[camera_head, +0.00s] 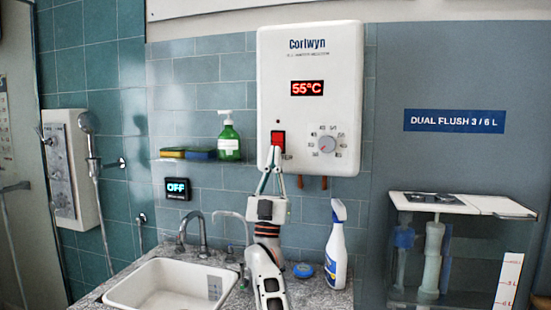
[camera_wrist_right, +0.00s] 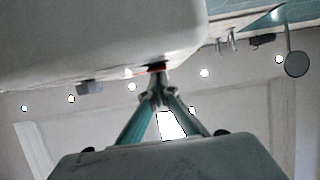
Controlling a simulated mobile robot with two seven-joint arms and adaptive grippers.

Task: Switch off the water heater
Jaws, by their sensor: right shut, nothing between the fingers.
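The white water heater (camera_head: 340,90) hangs on the tiled wall, and its red display (camera_head: 307,88) reads 55°C. My left gripper is out of view.
A small screen (camera_head: 177,188) on the wall reads OFF. A shelf holds a green soap bottle (camera_head: 229,140) and sponges (camera_head: 187,153). Below are a sink (camera_head: 130,292), taps (camera_head: 195,235) and a spray bottle (camera_head: 337,250). A cistern display (camera_head: 455,203) stands at right.

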